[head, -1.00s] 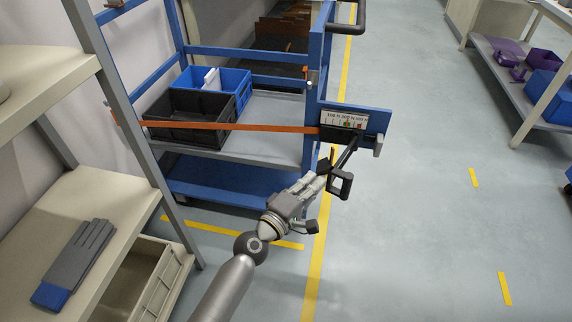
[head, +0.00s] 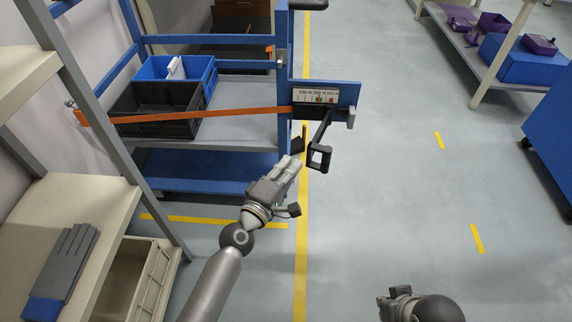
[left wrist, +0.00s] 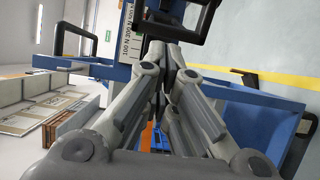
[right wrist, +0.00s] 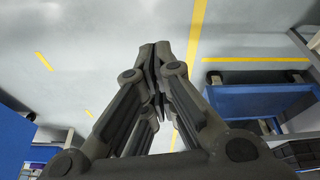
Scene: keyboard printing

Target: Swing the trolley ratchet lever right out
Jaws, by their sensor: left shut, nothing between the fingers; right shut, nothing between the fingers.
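The trolley (head: 208,183) is blue, with a panel (head: 348,93) carrying a printed scale at its right post. The black ratchet lever (head: 320,157) hangs down from this panel and ends in a loop handle. An orange strap (head: 215,114) runs left from the ratchet. My left gripper (head: 298,148) is shut and empty, its tips just left of the loop handle, apparently apart from it. In the left wrist view the handle (left wrist: 180,36) lies just beyond the shut fingertips (left wrist: 170,58). My right gripper (right wrist: 158,55) is shut and empty over the floor, low in the head view.
A black crate (head: 155,122) and a blue crate (head: 198,72) stand on the trolley shelf. A bench (head: 470,65) with purple and blue bins stands at right. The floor right of the lever is clear.

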